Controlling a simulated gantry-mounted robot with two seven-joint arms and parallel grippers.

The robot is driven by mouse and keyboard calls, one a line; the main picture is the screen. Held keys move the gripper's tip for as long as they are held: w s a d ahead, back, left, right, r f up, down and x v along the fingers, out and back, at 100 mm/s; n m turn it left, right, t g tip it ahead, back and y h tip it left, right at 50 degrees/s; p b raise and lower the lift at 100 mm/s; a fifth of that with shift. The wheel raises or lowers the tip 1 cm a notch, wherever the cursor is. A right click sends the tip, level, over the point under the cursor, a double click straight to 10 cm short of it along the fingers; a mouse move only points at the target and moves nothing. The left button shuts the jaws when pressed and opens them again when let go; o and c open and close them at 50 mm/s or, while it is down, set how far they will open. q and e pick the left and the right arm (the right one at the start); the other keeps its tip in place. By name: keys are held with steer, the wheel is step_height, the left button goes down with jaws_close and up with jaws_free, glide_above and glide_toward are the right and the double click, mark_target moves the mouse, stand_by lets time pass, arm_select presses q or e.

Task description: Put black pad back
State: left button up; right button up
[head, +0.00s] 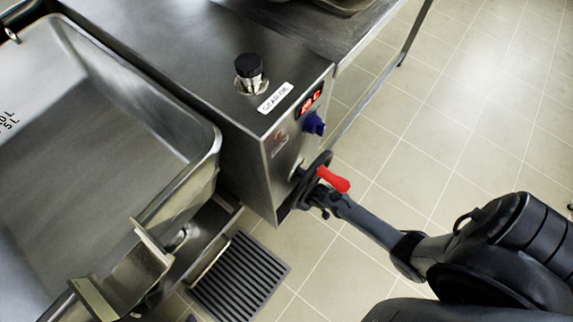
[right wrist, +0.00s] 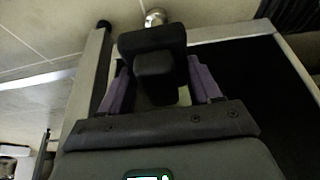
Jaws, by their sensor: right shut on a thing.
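A black block-like piece (right wrist: 152,42), which looks like the black pad, sits between the two purple-grey fingers of my right gripper (right wrist: 160,88) in the right wrist view. The gripper is shut on it. In the head view my right gripper (head: 322,202) reaches in from the lower right and is right beside the black handwheel (head: 309,180) on the front of the steel control box (head: 238,142). The pad cannot be made out clearly there. My left gripper is not in view.
A red handle (head: 333,179) sticks out from the handwheel, with a blue knob (head: 314,123) and red display (head: 309,101) above. A steel pan (head: 208,170) stands at left. A dark floor grate (head: 238,280) lies below. Tiled floor (head: 450,130) is open at right.

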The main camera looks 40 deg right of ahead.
steer(key=w, duration=0.2)
steer(key=shift+w+a+b, duration=0.2)
steer(key=shift+w+b, duration=0.15)
steer(key=shift+b, duration=0.05)
steer(key=shift+w, duration=0.25)
steer(key=shift+w+a+f+b, duration=0.1)
steer(key=shift+w+a+b, duration=0.05)
steer(key=shift+w+b, duration=0.35)
steer(key=w, duration=0.1)
steer(key=w+b, duration=0.1)
steer(key=w+f+b, duration=0.1)
steer(key=shift+w+a, duration=0.2)
steer(key=shift+a, duration=0.1)
steer(key=shift+w+f+b, duration=0.15)
steer(key=shift+b, duration=0.4)
steer(key=shift+s, duration=0.4)
steer(key=shift+w+f, duration=0.1)
steer(key=o, duration=0.8)
steer(key=shift+w, duration=0.15)
steer(key=shift+c, duration=0.2)
